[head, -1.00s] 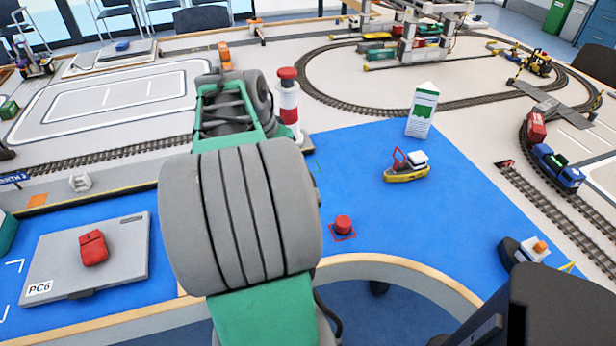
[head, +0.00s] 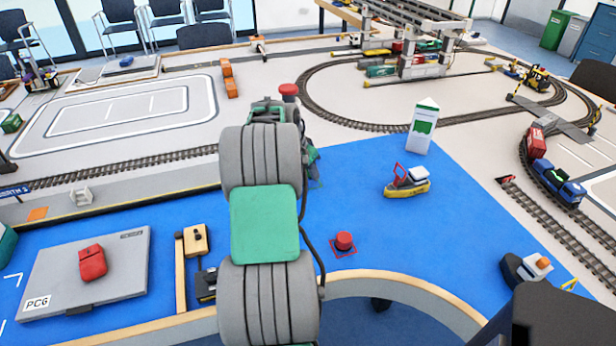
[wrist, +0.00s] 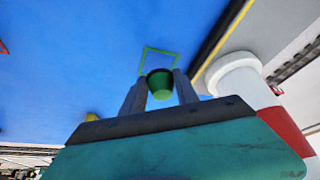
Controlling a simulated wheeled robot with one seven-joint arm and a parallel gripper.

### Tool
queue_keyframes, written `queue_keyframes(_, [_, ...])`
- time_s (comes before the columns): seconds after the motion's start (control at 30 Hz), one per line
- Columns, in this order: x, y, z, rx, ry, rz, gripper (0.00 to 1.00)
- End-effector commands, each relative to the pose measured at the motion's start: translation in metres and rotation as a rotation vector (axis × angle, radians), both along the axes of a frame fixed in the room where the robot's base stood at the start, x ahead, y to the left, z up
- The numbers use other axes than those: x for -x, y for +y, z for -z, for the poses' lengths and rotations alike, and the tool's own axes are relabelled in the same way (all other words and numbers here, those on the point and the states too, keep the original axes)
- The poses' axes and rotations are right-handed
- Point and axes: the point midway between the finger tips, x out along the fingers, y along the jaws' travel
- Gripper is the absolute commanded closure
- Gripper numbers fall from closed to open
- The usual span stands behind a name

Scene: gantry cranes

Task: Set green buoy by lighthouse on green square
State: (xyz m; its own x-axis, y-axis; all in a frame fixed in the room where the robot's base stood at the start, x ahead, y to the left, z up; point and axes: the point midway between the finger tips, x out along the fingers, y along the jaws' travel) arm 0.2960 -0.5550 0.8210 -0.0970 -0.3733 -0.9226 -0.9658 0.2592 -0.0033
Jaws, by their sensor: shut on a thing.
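The green buoy (wrist: 160,86) is between the two fingertips of my gripper (wrist: 159,90) in the wrist view, and the gripper is shut on it. The green square (wrist: 159,52) is an outline on the blue surface, just beyond the buoy, which overlaps its near edge in this view. I cannot tell the gap below the buoy. The lighthouse (wrist: 238,75) is white and red and stands close to the right of my gripper. In the head view its red top (head: 289,90) shows above my arm, which hides most of it, the buoy and the fingers.
A red buoy (head: 344,240) stands on a red square. A yellow boat (head: 407,186) and a white-green sign (head: 423,127) stand to the right of my arm. A grey case (head: 85,275) with a red object lies at left. The blue surface between is clear.

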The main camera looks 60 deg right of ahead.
Motion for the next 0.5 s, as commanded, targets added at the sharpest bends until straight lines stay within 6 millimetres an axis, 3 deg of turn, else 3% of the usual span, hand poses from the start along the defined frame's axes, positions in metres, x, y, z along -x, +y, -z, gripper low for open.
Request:
queue_keyframes(0.13, [0.001, 0.002, 0.024, -0.004, 0.002, 0.0, 1.0])
queue_keyframes(0.47, [0.001, 0.002, 0.029, -0.003, 0.002, 0.0, 1.0])
queue_keyframes(0.5, [0.001, 0.002, 0.029, -0.003, 0.002, 0.0, 0.62])
